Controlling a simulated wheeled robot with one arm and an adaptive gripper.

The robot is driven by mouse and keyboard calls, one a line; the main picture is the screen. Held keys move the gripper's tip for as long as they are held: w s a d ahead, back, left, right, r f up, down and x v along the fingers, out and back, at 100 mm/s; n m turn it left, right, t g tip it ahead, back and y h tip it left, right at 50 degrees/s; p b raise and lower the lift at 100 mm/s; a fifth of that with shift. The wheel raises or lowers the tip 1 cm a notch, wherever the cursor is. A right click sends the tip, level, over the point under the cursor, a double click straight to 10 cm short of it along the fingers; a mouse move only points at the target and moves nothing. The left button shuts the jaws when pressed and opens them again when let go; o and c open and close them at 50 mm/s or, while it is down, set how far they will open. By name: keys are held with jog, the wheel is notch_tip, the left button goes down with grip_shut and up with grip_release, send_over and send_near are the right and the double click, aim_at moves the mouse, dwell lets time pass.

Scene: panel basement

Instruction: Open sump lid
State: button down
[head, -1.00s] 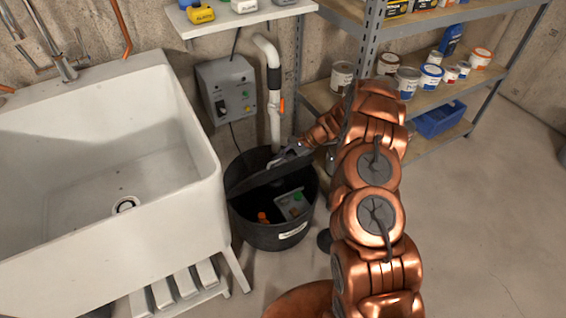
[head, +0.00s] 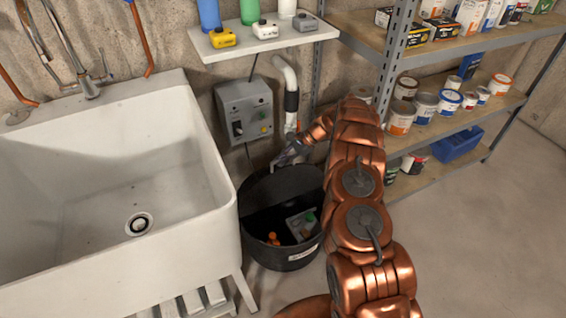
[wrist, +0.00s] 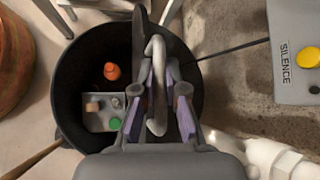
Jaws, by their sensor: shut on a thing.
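The sump (head: 286,255) is a round black tub beside the sink. Its dark lid (head: 272,190) is raised steeply at the back of the opening, and the inside shows in front of it. In the wrist view the lid (wrist: 138,38) is almost edge-on. My gripper (head: 284,158) is at the lid's top edge. In the wrist view my gripper (wrist: 168,100) is shut on the lid's grey loop handle (wrist: 157,62). Inside the sump are an orange part (wrist: 112,71) and a grey box (wrist: 104,112) with a green knob.
A white sink (head: 228,225) stands close on the left. A grey control box (head: 245,108) and a white pipe (head: 291,112) are on the wall behind. A shelf rack (head: 405,150) with cans stands at the right. The floor at the front right is clear.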

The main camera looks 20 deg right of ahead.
jog(key=shift+w+a, duration=0.15)
jog(key=shift+w, duration=0.2)
jog(key=c, duration=1.2)
grip_release()
notch_tip(320, 180, up, 10)
